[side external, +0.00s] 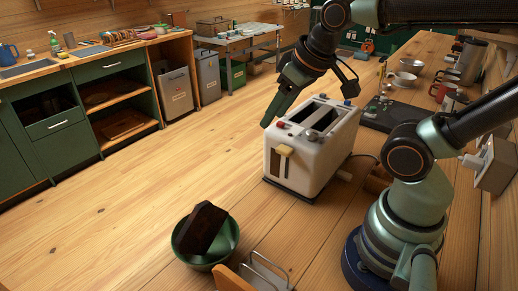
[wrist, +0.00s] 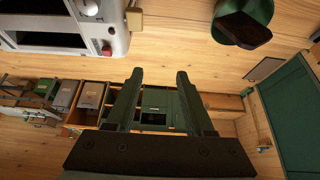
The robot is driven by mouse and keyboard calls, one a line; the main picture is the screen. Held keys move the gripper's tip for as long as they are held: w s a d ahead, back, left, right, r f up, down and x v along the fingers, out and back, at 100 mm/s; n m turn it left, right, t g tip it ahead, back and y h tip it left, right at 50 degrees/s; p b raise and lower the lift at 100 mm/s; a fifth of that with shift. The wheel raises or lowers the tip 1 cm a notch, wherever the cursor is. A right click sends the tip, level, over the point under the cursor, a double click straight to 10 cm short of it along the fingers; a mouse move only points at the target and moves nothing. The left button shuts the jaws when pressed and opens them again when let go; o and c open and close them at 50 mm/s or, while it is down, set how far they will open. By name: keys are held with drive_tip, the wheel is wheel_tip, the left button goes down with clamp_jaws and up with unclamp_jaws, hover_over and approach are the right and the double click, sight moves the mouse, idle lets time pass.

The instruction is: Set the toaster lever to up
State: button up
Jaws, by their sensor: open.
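The white toaster (side external: 310,155) stands on the wooden counter, with two dark slots on top. Its cream lever knob (side external: 285,150) is on the front face, near the upper part of a dark vertical track that shows below it. In the wrist view the toaster (wrist: 60,42) is cut off at the upper left, with the lever knob (wrist: 134,18) at its edge. My gripper (side external: 267,123) is beside the toaster's top front edge, above the lever's height. In the wrist view my gripper's (wrist: 160,74) two fingers are apart, with nothing between them and clear of the lever.
A green bowl (side external: 225,252) with a dark brown slab (side external: 201,228) in it stands in front of the toaster. A wire rack (side external: 265,271) is near it. Cups and a dark tray (side external: 392,117) lie behind the toaster. The counter left of the toaster is clear.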

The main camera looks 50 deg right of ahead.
drive_tip(key=o, duration=0.4)
drive_tip(key=m+g, duration=0.6)
drive_tip(key=m, duration=1.2)
approach(285, 148)
wheel_tip(285, 148, down, 8)
drive_tip(key=shift+s+f, duration=0.1)
drive_tip(key=shift+s, duration=0.05)
clamp_jaws()
idle(0.6)
